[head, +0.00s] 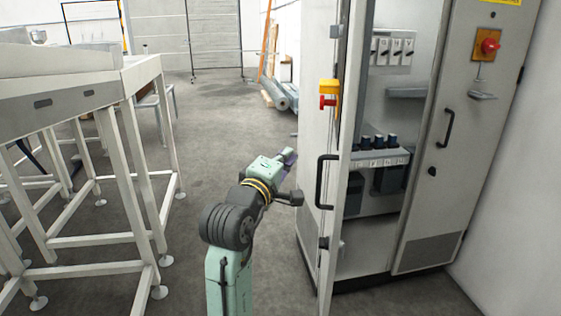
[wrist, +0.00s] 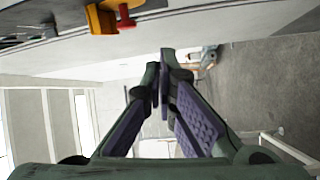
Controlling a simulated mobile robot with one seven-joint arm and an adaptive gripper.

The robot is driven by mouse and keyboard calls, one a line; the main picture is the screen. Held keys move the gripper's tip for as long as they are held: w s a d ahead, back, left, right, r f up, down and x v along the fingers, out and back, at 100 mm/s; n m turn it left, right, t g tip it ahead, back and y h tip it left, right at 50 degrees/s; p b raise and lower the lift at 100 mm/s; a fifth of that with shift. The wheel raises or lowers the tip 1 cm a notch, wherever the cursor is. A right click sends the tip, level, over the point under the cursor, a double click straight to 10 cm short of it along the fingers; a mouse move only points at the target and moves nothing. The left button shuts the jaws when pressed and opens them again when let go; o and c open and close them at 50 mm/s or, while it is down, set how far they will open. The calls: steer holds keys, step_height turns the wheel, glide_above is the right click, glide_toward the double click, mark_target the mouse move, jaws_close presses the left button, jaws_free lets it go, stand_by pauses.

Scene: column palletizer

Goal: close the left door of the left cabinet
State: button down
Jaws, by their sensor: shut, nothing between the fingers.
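The cabinet (head: 432,211) stands at the right in the head view. Its left door (head: 312,154) stands open, swung out toward me, with a black handle (head: 321,182) and a yellow and red switch (head: 329,93) on it. The switch also shows at the top of the wrist view (wrist: 108,17). The cabinet's right door (head: 445,130) is shut. My gripper (head: 290,155) is shut and empty. In the head view it is just left of the open door, below the switch's height. I cannot tell whether my arm touches the door.
A pale metal frame (head: 126,160) on legs fills the left side. Grey rolls (head: 280,95) lie on the floor at the back, beside leaning boards. The concrete floor (head: 215,125) between the frame and the door is clear. A wall bounds the cabinet at right.

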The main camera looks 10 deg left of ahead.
steer(key=shift+w+d+f+p, duration=0.1)
steer(key=shift+w+d+p, duration=0.25)
steer(key=shift+d, duration=0.4)
steer(key=shift+w+d+f+p, duration=0.1)
steer(key=shift+w+d+p, duration=0.15)
steer(key=shift+d, duration=0.45)
steer(key=shift+w+d+p, duration=0.25)
steer(key=shift+w+d, duration=0.15)
steer(key=shift+d, duration=0.35)
steer(key=shift+d, duration=0.1)
